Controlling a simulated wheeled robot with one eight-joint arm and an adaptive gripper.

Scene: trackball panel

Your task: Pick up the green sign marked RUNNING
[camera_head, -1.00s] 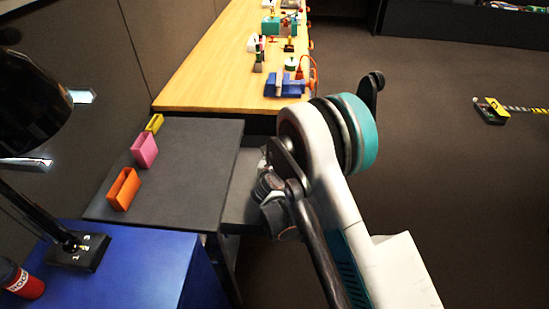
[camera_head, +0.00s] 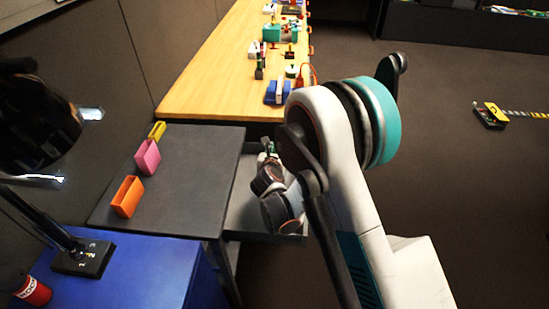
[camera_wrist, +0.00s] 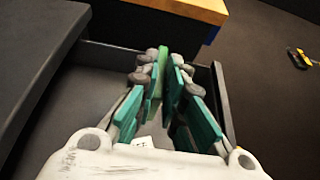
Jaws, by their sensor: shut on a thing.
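In the wrist view, my gripper (camera_wrist: 168,70) is shut with a thin bright green piece, the green sign (camera_wrist: 162,58), between its teal fingers. Only the sign's edge and a narrow face show, so its marking cannot be read. The gripper is over an open dark drawer (camera_wrist: 110,62). In the head view, the drawer (camera_head: 242,213) shows below the grey top, and my arm hides much of it. The sign cannot be made out clearly there.
Orange (camera_head: 126,197), pink (camera_head: 147,157) and yellow (camera_head: 157,131) holders stand on the grey top (camera_head: 190,190). A wooden bench (camera_head: 200,85) with several devices is beyond. Open floor lies to the right.

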